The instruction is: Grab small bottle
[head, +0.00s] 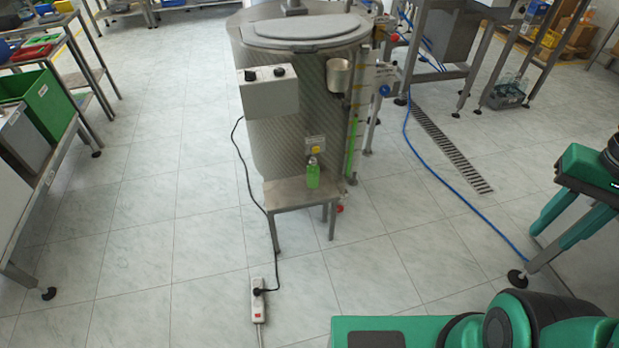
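A small green bottle (313,175) with a pale cap stands upright on a small metal stand (291,195) in the middle of the head view. The stand is directly in front of a large steel drum. My gripper (543,243) is at the right edge of the view, far to the right of the bottle and touching nothing that I can see. Part of my arm is cut off by the frame edge.
The steel drum (310,95) has a control box (268,92) on its front left. A black cable runs down to a power strip (258,300) on the floor. A blue hose (448,187) crosses the floor at right. Tables stand at left; the floor before the stand is mostly clear.

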